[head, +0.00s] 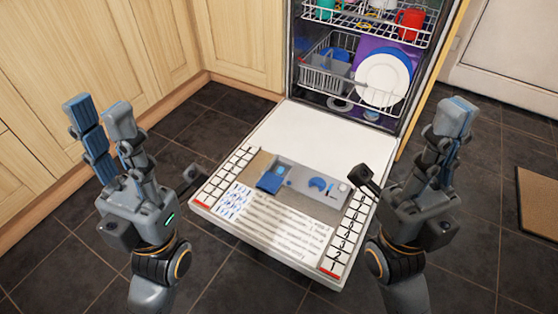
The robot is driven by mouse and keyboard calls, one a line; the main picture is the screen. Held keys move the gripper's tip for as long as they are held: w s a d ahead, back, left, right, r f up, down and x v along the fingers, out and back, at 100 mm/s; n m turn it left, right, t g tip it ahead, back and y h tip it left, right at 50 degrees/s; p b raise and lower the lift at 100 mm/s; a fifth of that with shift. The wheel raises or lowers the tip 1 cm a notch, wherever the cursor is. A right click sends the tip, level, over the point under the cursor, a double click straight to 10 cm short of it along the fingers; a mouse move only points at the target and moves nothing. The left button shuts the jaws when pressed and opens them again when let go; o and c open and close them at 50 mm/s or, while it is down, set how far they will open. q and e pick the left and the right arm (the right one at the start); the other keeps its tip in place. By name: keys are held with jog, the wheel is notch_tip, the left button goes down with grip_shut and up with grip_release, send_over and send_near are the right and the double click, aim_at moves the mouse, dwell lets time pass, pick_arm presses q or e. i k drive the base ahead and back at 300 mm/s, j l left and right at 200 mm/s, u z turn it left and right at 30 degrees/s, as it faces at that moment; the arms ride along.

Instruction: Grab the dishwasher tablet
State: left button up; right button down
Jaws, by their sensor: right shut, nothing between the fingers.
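The dishwasher's open door (320,140) lies flat with a grey dispenser panel (306,178) set in it. A small blue square piece (270,182) sits at the panel's left end; I cannot tell whether it is the tablet or a lid. No separate tablet can be clearly made out. My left gripper (98,108) is up at the left of the door, fingers apart and empty. My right gripper (456,116) is up at the right of the door, fingers together, holding nothing. Neither touches the door.
The dishwasher racks hold a grey cutlery basket (326,74), white plates (383,80) and a red mug (410,22). Wooden cabinets (90,70) stand on the left. Dark floor tiles (500,210) are clear, with a brown mat (540,200) at the right.

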aim_at(281, 170)
jog(key=i+j, duration=0.25)
jog(key=i+j+z, duration=0.1)
jog(key=j, duration=0.35)
jog(key=i+j, duration=0.35)
jog(key=i+j+z, duration=0.15)
jog(key=j, duration=0.25)
jog(key=z, duration=1.6)
jog(key=i+j, duration=0.05)
jog(key=j, duration=0.05)
